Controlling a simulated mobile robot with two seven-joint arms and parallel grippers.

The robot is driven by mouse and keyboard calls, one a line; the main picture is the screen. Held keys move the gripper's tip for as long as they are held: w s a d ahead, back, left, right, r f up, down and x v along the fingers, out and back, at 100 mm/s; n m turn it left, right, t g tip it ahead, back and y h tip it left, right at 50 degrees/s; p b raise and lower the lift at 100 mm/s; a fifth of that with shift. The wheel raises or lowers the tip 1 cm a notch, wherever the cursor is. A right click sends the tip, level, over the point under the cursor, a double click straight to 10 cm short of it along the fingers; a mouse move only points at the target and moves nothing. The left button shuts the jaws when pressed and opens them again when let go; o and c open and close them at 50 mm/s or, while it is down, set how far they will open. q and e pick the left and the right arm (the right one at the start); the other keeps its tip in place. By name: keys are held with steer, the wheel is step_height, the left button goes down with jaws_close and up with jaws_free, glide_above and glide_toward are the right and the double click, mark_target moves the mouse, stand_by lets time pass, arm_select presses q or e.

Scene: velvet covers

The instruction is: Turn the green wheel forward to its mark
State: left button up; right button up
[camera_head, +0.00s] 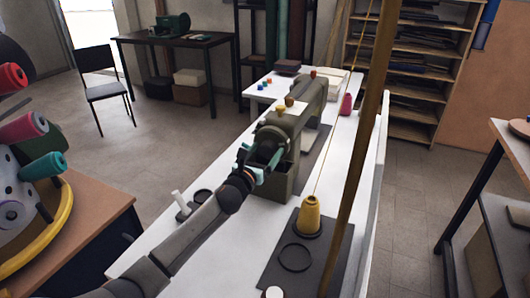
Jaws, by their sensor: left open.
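The green wheel (269,146) sits on the near end of an olive-grey sewing machine (284,178), which stands on a long white table. It looks dark green and is partly hidden by my left gripper. My left gripper (254,163) is open at the wheel, with its teal fingers close to the wheel's near side. I cannot tell whether the fingers touch the rim. No mark for the wheel can be made out at this size. My right gripper is out of view.
A yellow thread cone (307,217) stands on a dark mat right of the machine, behind a dark ring (295,257). An upright brown pole (360,150) crosses the right side. A white bottle (180,202) stands left of my arm. A thread rack (40,190) fills the left edge.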

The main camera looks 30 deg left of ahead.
arm_select(q)
steer(key=shift+c, duration=0.4)
steer(key=c, duration=1.3)
steer(key=shift+n, duration=0.3)
steer(key=n+p, duration=0.1)
steer(key=n, duration=0.3)
steer(key=shift+n, duration=0.3)
steer(key=n, duration=0.5)
steer(key=shift+n+p, duration=0.3)
steer(key=shift+p, duration=0.05)
steer(key=n, duration=0.4)
steer(key=shift+n+p, duration=0.3)
steer(key=shift+p, duration=0.05)
steer(key=n, duration=0.5)
steer(key=shift+p, duration=0.4)
steer(key=shift+f, duration=0.1)
